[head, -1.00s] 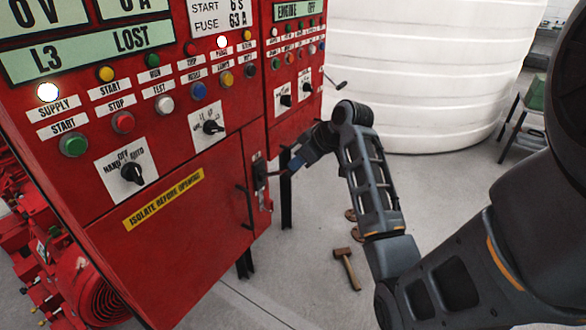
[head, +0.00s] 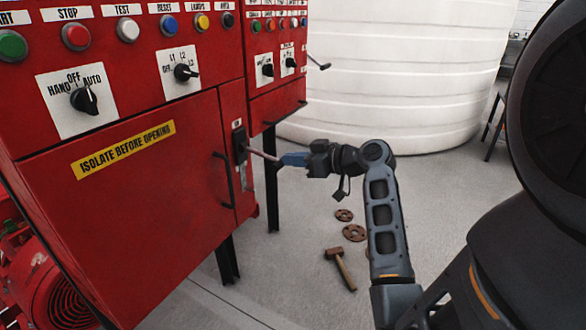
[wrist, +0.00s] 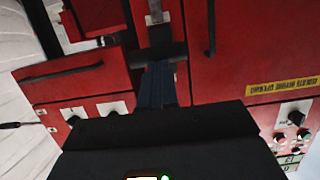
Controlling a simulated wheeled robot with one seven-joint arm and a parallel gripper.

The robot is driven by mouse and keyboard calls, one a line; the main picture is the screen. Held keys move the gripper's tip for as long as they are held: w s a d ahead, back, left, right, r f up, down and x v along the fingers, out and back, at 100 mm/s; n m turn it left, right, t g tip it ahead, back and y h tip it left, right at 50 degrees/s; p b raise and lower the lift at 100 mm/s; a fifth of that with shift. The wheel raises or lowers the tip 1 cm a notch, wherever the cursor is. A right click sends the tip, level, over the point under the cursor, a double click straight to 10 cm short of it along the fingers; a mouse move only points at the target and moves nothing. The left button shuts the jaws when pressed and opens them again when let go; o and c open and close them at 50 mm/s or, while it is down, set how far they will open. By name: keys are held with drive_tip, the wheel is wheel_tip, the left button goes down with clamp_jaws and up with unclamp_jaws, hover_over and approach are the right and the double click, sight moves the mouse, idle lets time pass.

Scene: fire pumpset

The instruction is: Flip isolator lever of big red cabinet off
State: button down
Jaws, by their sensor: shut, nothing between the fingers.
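The big red cabinet (head: 150,200) fills the left of the head view. Its isolator (head: 240,146) is a dark block on a narrow panel right of the door. The isolator lever (head: 262,155) is a thin rod sticking out from it, sloping slightly down to the right. My gripper (head: 284,159), with blue fingers, is shut and empty at the lever's outer end. Whether it touches the lever I cannot tell. In the wrist view, my blue fingers (wrist: 158,72) point at a dark crossbar at the isolator (wrist: 157,52), overlapping its lower edge.
A door handle (head: 226,180) stands out left of the isolator. A smaller red cabinet (head: 277,95) adjoins on the right, on dark legs. A hammer (head: 341,268) and rusty discs (head: 353,233) lie on the floor. A white tank (head: 400,80) stands behind.

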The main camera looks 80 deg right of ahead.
wheel_tip(320, 180, down, 8)
drive_tip(key=w+t+h+b, duration=0.1)
drive_tip(key=t+b, duration=0.4)
drive_tip(key=b, duration=1.5)
drive_tip(key=shift+w+d+r, duration=0.15)
drive_tip(key=shift+w+d, duration=0.05)
drive_tip(key=shift+w, duration=0.1)
drive_tip(key=shift+w+t, duration=0.1)
drive_tip(key=shift+t, duration=0.2)
